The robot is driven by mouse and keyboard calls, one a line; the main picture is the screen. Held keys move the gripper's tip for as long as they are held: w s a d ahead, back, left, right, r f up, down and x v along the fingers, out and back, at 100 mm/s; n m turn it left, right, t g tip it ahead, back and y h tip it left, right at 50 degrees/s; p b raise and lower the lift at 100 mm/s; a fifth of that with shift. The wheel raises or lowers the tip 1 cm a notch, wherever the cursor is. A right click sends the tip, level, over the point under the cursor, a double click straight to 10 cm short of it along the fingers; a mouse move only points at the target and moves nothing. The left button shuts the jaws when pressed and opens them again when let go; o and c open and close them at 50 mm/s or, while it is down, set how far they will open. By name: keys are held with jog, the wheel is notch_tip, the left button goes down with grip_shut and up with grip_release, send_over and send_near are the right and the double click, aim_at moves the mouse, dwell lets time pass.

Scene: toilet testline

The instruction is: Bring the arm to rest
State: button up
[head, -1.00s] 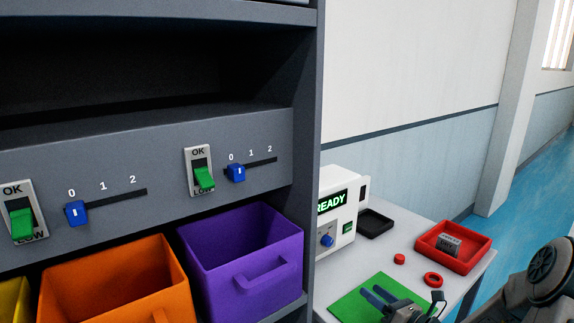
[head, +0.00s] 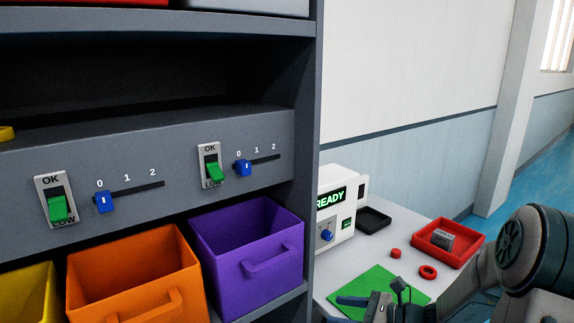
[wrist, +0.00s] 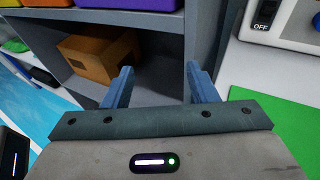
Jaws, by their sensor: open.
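My gripper (head: 350,308) is at the bottom of the head view, in front of the green mat's near edge. Its two blue fingers are spread apart with nothing between them. In the wrist view my gripper (wrist: 158,90) is also open and empty, facing the lower shelf. My arm reaches in from the right edge of the head view, with its dark round joint at the right. The fingers touch nothing that I can see.
The grey shelf (head: 311,130) with purple (head: 245,245) and orange (head: 140,280) bins stands left. The white table (head: 345,262) carries a green mat (head: 385,280), a READY device (head: 335,210), a black tray (head: 374,220), a red tray (head: 470,256) and red rings. A cardboard box (wrist: 95,60) sits low in the shelf.

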jog(key=s+a+r+n+g+h+p, duration=0.1)
jog(key=s+a+r+n+g+h, duration=0.15)
jog(key=s+n, duration=0.35)
jog(key=s+a+r+n+g+h, duration=0.1)
jog(key=s+a+n+g+h, duration=0.1)
jog(key=s+n+g+h, duration=0.3)
jog(key=s+d+r+n+t+h+p, duration=0.2)
jog(key=s+d+r+n+h, duration=0.4)
jog(key=n, duration=0.6)
jog(key=shift+s+d+r+t, duration=0.2)
jog(key=shift+s+r+t, duration=0.4)
jog(key=shift+s+t, duration=0.35)
jog(key=c, duration=0.3)
jog(key=shift+a, duration=0.1)
jog(key=shift+c, duration=0.3)
